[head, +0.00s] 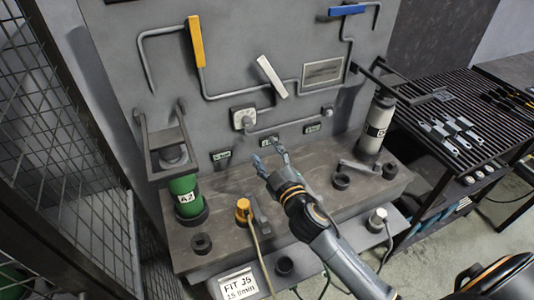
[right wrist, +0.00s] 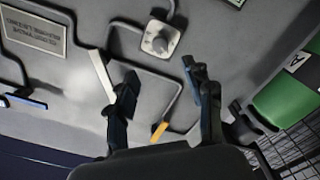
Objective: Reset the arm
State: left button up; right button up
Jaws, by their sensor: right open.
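My right arm reaches up from the bottom right in the head view. Its gripper (head: 272,156) is open and empty in front of the grey panel, above the bench ledge. In the right wrist view the two dark fingers (right wrist: 160,72) stand apart with nothing between their tips. A white lever (head: 271,77) tilts on the panel above the gripper; it also shows in the right wrist view (right wrist: 101,76). A knob on a square plate (head: 243,118) sits just up and left of the gripper. My left gripper is not in view.
A green cylinder (head: 186,195) stands at the left of the bench (head: 230,235) and a grey cylinder (head: 376,125) at the right, near brackets. A yellow handle (head: 196,41) and blue handle (head: 347,10) are on the panel. A slatted table (head: 470,100) holds tools. Wire mesh (head: 60,160) bounds the left.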

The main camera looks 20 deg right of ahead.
dwell(0.4)
jog(key=s+d+f+m+g+h, duration=0.35)
jog(key=s+f+m+g, duration=0.3)
jog(key=s+f, duration=0.5)
jog(key=s+a+f+g+y, duration=0.2)
jog(key=s+g, duration=0.2)
jog(key=s, duration=0.5)
jog(key=s+a+f+g+y, duration=0.1)
jog(key=s+g, duration=0.3)
jog(key=s, duration=0.5)
notch_tip(320, 180, down, 27)
jog(key=s+g, duration=0.1)
jog(key=s, duration=0.2)
jog(key=s+d+f+g, duration=0.1)
jog(key=s+d+f, duration=0.1)
jog(key=s+f, duration=1.3)
jog(key=shift+s+d+f, duration=0.2)
jog(key=shift+s+d, duration=0.05)
jog(key=shift+s, duration=0.15)
jog(key=shift+n+g, duration=0.25)
